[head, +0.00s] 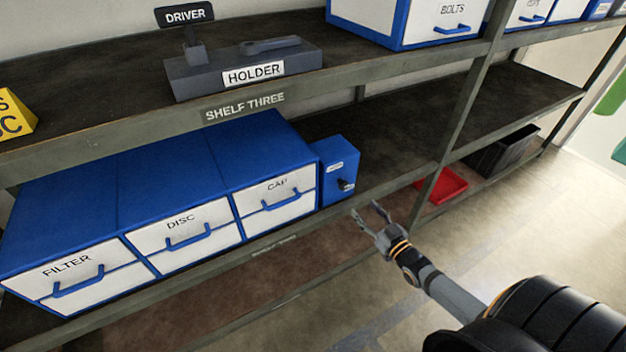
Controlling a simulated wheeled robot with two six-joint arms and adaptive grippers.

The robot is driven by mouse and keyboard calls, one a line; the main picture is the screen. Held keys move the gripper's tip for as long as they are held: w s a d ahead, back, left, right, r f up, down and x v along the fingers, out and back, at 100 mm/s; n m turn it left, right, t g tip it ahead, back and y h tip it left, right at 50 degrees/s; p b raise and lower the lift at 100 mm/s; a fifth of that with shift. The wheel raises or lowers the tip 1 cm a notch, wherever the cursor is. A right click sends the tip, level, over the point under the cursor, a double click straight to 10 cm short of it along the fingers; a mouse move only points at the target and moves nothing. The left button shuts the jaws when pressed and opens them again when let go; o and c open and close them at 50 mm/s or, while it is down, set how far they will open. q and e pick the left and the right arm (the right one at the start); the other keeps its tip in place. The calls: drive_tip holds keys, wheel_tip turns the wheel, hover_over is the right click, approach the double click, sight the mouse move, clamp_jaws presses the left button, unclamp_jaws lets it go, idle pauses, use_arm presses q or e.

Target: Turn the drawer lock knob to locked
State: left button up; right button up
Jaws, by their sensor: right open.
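The lock knob (346,185) is a small black knob on the front of a narrow blue box (337,160) at the right end of the drawer row. A small pale label sits above the knob; its text is too small to read. My right gripper (367,212) is open and empty, in front of and a little below the knob, apart from it. The drawers beside the box are marked FILTER (75,280), DISC (182,238) and CAP (278,205), and all look closed. My left gripper is out of view.
The upper shelf holds a grey HOLDER block (240,70), a DRIVER sign (185,14) and a BOLTS drawer box (410,20). A grey shelf post (462,115) stands right of the knob box. A red tray (442,186) and a black bin (502,150) sit lower right.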

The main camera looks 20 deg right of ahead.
sight(345, 186)
drive_tip(key=w+b, duration=0.1)
drive_tip(key=w, duration=0.1)
drive_tip(key=w+b, duration=0.2)
drive_tip(key=w, duration=0.1)
drive_tip(key=w+a+b, duration=0.1)
drive_tip(key=w, duration=0.2)
drive_tip(key=shift+r, duration=0.2)
drive_tip(key=shift+w+a+r+b, duration=0.1)
drive_tip(key=shift+w+r+b, duration=0.1)
drive_tip(key=shift+w+b, duration=0.55)
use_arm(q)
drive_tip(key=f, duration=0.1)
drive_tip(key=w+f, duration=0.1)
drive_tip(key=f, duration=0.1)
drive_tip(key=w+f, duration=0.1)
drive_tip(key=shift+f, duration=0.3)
use_arm(e)
drive_tip(key=shift+w+r, duration=0.1)
drive_tip(key=shift+w, duration=0.4)
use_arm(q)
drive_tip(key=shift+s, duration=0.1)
use_arm(e)
drive_tip(key=shift+c, duration=0.2)
drive_tip(key=c, duration=1.1)
